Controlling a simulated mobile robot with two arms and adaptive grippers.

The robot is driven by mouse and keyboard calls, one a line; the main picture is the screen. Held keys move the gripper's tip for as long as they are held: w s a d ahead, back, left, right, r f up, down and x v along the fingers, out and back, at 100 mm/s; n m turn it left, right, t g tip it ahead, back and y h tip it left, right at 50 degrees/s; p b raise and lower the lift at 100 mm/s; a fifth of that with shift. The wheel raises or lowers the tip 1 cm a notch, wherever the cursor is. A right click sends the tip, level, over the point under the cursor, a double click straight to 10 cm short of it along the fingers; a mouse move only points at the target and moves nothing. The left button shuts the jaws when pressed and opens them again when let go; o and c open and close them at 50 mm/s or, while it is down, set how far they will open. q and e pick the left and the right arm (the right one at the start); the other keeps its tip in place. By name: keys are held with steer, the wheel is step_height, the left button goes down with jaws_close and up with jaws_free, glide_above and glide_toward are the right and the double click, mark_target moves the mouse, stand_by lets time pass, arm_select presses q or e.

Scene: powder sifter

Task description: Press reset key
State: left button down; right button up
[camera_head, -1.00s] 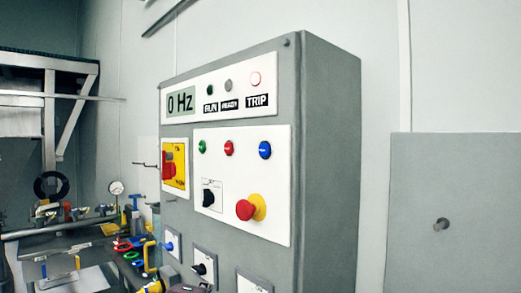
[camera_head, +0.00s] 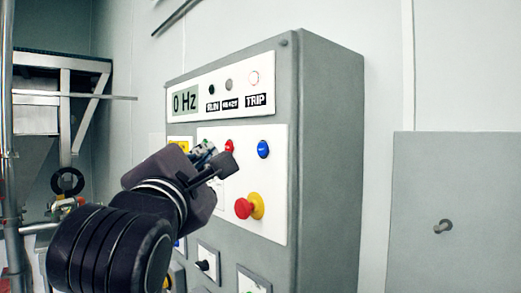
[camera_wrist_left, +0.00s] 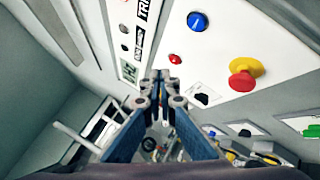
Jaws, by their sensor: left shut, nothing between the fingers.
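The grey control cabinet's white panel carries a blue button (camera_head: 263,149), whose white marking is too small to read. The blue button also shows in the wrist view (camera_wrist_left: 197,21), up and right of the fingertips. A red button (camera_head: 229,146) sits to its left, just above my left gripper (camera_head: 222,165). My left gripper is shut and empty, in front of the panel, below and left of the blue button. The green button is hidden behind it. My right gripper is out of view.
A red mushroom knob on a yellow base (camera_head: 248,206) sticks out below the blue button. The display (camera_head: 184,101) reads 0 Hz, beside lamps labelled RUN, READY and TRIP. A grey wall plate with a peg (camera_head: 443,226) is at the right.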

mark_target(262, 149)
arm_select(q)
steer(key=w+d, duration=0.5)
steer(key=d, duration=0.2)
steer(key=shift+w+p, duration=0.15)
steer(key=shift+p, duration=0.3)
steer(key=shift+w+d, duration=0.1)
steer(key=shift+d, duration=0.1)
stand_by(1.3)
steer(key=shift+w+d, duration=0.1)
steer(key=shift+d, duration=0.15)
